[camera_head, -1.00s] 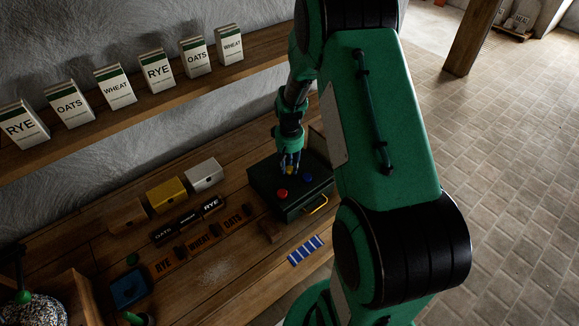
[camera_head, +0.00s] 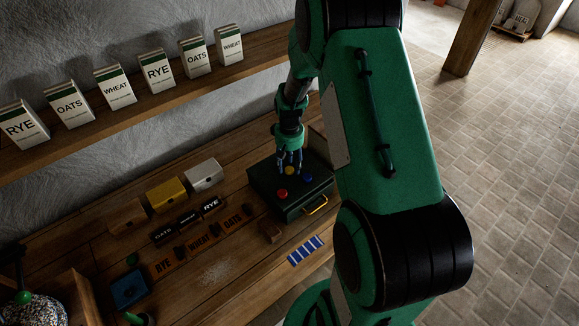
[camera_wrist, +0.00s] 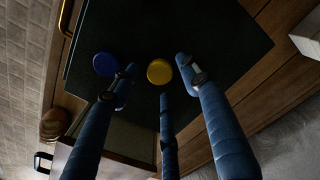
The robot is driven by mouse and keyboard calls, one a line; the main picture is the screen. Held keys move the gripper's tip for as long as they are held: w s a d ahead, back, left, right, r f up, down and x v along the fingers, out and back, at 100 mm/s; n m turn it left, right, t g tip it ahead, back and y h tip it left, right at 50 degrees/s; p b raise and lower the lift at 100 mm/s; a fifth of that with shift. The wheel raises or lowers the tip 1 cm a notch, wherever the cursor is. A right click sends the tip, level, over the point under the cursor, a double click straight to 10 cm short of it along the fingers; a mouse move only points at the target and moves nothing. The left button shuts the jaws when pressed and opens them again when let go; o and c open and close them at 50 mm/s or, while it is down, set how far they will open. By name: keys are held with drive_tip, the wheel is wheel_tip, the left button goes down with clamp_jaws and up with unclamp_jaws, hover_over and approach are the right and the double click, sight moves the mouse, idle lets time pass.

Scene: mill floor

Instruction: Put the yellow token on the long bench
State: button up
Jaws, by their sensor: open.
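The yellow token (camera_head: 290,171) is a small round disc lying on top of a dark green box with a drawer (camera_head: 296,206). In the wrist view the yellow token (camera_wrist: 159,72) lies on the dark top, just beyond my fingertips. My gripper (camera_head: 290,156) is open and empty above the box, close to the yellow token. Its three blue-grey fingers (camera_wrist: 158,88) spread around the near side of the token without visible contact. The long bench (camera_head: 223,279) is the wooden surface along the wall, and the box stands on it.
A red token (camera_head: 282,194) and a blue token (camera_head: 306,178) share the box top. Grain-labelled strips (camera_head: 202,244), yellow (camera_head: 165,194) and white (camera_head: 203,175) boxes, and a blue-striped card (camera_head: 305,250) lie on the bench. A shelf (camera_head: 150,101) with labelled packets runs above.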

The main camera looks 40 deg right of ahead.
sight(289, 169)
wheel_tip(289, 169, up, 11)
idle(0.5)
idle(0.3)
drive_tip(key=s+a+r+t, duration=0.1)
drive_tip(key=s+a+r, duration=0.2)
drive_tip(key=a+r, duration=0.3)
drive_tip(key=s+a+r+n+t, duration=0.1)
drive_tip(key=s+a+r, duration=0.1)
drive_tip(key=a+r, duration=0.4)
drive_tip(key=s+a+r+t, duration=0.1)
drive_tip(key=s+a+r, duration=0.25)
drive_tip(key=r, duration=0.45)
drive_tip(key=s+a+r+n+t, duration=0.1)
drive_tip(key=s+a+r, duration=0.2)
drive_tip(key=s+a, duration=0.2)
drive_tip(key=s+a+r+t, duration=0.1)
drive_tip(key=s+a+r, duration=0.3)
drive_tip(key=s, duration=0.6)
drive_tip(key=shift+s+a+r+n+t, duration=0.15)
drive_tip(key=shift+s+a+n+t, duration=0.2)
drive_tip(key=shift+a, duration=0.9)
